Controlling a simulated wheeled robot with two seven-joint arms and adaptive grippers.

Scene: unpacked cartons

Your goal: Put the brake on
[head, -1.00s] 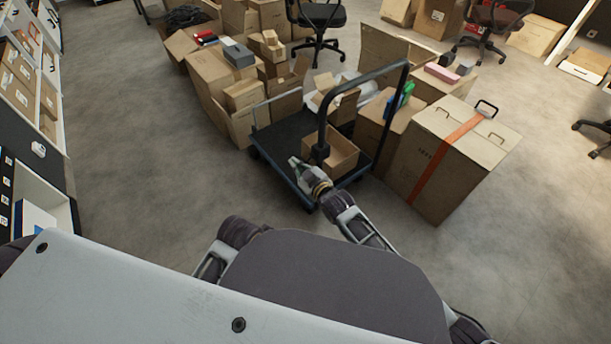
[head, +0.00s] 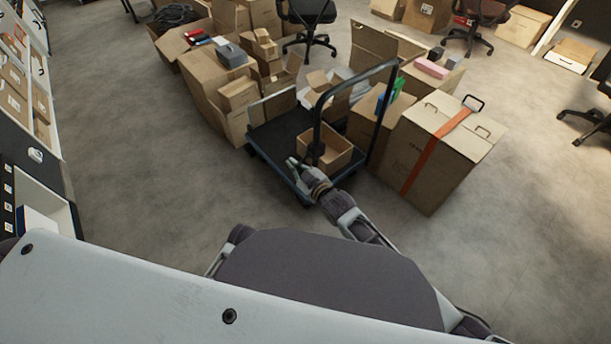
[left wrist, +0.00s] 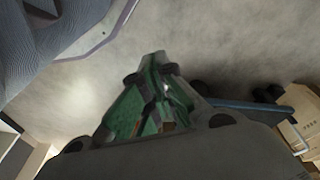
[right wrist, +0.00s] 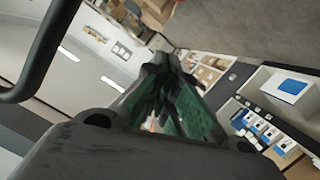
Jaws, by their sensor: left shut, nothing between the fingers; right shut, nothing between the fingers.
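A dark platform trolley (head: 272,133) with a blue-grey edge stands on the floor, with a tall dark push handle (head: 350,82) at its near right side. An open carton (head: 338,150) sits on its deck by the handle. I cannot make out a brake on it. My right gripper (head: 291,163) is shut and empty, in front of the handle's left foot, over the trolley's near edge; whether it touches is unclear. Its green-lined fingers show in the right wrist view (right wrist: 165,85), with the handle at upper left. My left gripper (left wrist: 155,90) is shut and empty above the floor, outside the head view.
A large carton with an orange strap (head: 440,155) stands right of the trolley. Stacked cartons (head: 212,85) stand behind and left of it. Shelving (head: 35,155) lines the left side. Office chairs (head: 308,15) stand at the back. Floor between shelving and trolley is clear.

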